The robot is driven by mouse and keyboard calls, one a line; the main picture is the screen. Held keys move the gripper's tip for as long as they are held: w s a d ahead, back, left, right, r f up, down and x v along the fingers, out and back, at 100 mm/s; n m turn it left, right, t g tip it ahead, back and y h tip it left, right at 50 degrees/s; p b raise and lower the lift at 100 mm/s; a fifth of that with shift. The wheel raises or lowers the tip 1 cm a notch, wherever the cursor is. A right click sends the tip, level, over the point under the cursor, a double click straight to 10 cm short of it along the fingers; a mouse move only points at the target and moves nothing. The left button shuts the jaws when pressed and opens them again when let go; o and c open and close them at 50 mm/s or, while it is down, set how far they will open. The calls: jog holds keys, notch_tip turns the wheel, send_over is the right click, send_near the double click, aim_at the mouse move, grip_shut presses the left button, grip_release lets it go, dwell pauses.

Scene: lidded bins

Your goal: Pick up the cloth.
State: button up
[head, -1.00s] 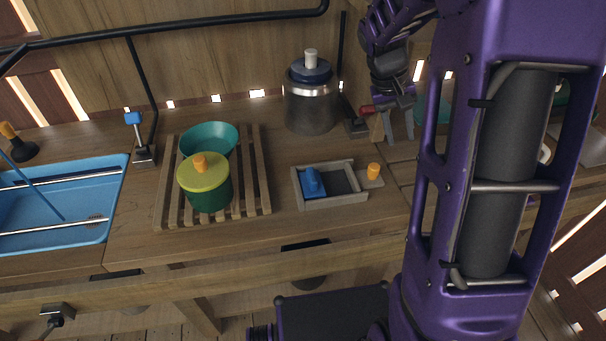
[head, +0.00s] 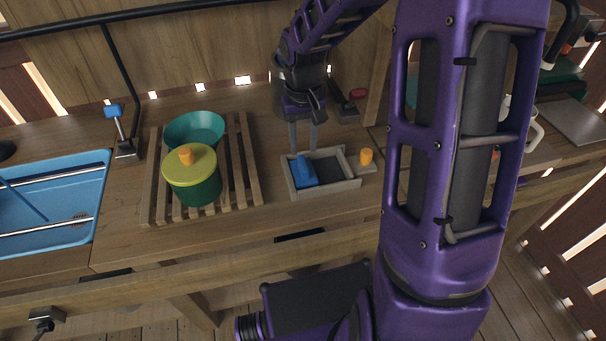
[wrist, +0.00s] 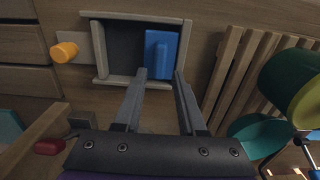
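A small blue piece (head: 304,171) with a raised ridge lies in the left part of a shallow grey wooden tray (head: 327,189) on the counter. It may be the cloth, but I cannot tell its material; no other cloth is plain to see. In the wrist view the blue piece (wrist: 160,55) fills the right side of the tray (wrist: 101,50). My gripper (head: 304,148) points down at the tray's back edge. In the wrist view my gripper (wrist: 160,73) is open and empty, with its fingertips apart close to the blue piece's near edge. I cannot tell whether they touch it.
An orange knob (head: 366,156) stands just right of the tray. To the left, a slatted rack (head: 245,160) holds a teal bowl (head: 195,130) and a green pot with a yellow lid (head: 190,166). A blue sink (head: 60,205) lies farther left. A red-tipped handle (head: 357,94) is behind.

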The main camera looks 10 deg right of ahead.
aim_at(304, 163)
notch_tip(304, 163, down, 7)
jog(key=shift+s+r+b, duration=0.15)
jog(key=shift+r+b, duration=0.05)
jog(key=shift+b, duration=0.35)
grip_shut()
